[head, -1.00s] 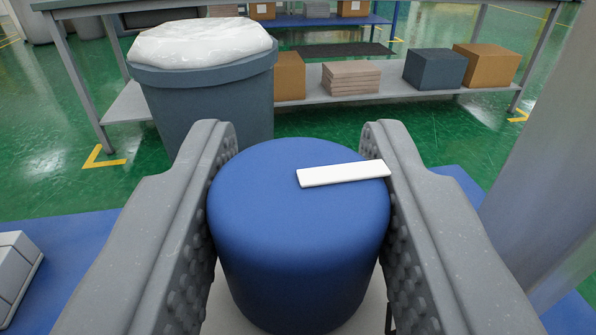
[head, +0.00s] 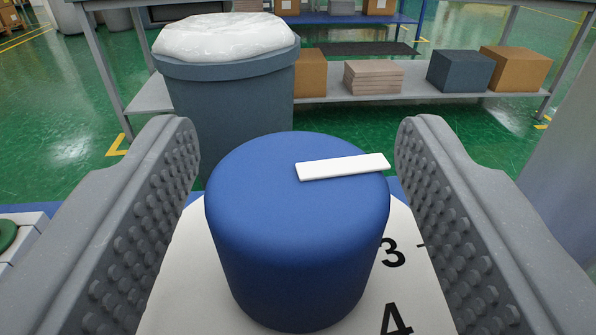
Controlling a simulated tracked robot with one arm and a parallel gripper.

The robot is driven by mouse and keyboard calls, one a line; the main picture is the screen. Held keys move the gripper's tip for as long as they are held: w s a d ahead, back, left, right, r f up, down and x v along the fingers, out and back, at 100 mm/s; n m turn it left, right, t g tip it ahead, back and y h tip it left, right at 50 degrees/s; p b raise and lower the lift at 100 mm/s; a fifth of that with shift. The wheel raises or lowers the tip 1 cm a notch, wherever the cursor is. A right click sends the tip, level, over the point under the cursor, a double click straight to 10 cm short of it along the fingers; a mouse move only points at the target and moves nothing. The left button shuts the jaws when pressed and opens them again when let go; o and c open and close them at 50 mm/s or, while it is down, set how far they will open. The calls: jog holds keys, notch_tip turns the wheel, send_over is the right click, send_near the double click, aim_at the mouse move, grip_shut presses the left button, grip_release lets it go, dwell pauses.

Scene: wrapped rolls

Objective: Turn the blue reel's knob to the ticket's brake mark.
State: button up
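The blue knob (head: 290,235) stands upright in the middle of the head view. A white pointer bar (head: 342,167) on its top points to the right and slightly away from me. A white dial plate (head: 185,285) lies under the knob, with the numbers 3 (head: 392,252) and 4 (head: 396,320) showing at the right. The other marks are hidden. My gripper (head: 298,155) is open, one finger on each side of the knob, with a gap on both sides. No ticket can be made out.
A grey bin (head: 235,110) with a white liner stands behind the knob. A shelf table (head: 400,106) behind carries cartons (head: 515,68). A grey object with a green round part (head: 8,235) is at the left edge. A pale column (head: 565,170) is at the right.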

jog(key=s+a+p, duration=0.1)
jog(key=s+p, duration=0.1)
jog(key=s, duration=1.1)
jog(key=shift+s, duration=0.35)
jog(key=s+a+r+g+h, duration=0.1)
jog(key=a+r, duration=0.4)
jog(key=r, duration=0.9)
jog(key=s+a+r+h, duration=0.1)
jog(key=a+r, duration=0.3)
jog(key=r, duration=1.1)
jog(key=s+a+r+y, duration=0.1)
jog(key=s+a+r, duration=0.6)
jog(key=s+r, duration=0.2)
jog(key=s+a+r+g+y, duration=0.1)
jog(key=s+a+r+y, duration=0.1)
jog(key=s+a+r, duration=0.5)
jog(key=s+r, duration=0.2)
jog(key=s, duration=0.2)
jog(key=shift+r+n+g+p, duration=0.3)
jog(key=shift+n+p, duration=0.05)
jog(key=shift+n, duration=0.05)
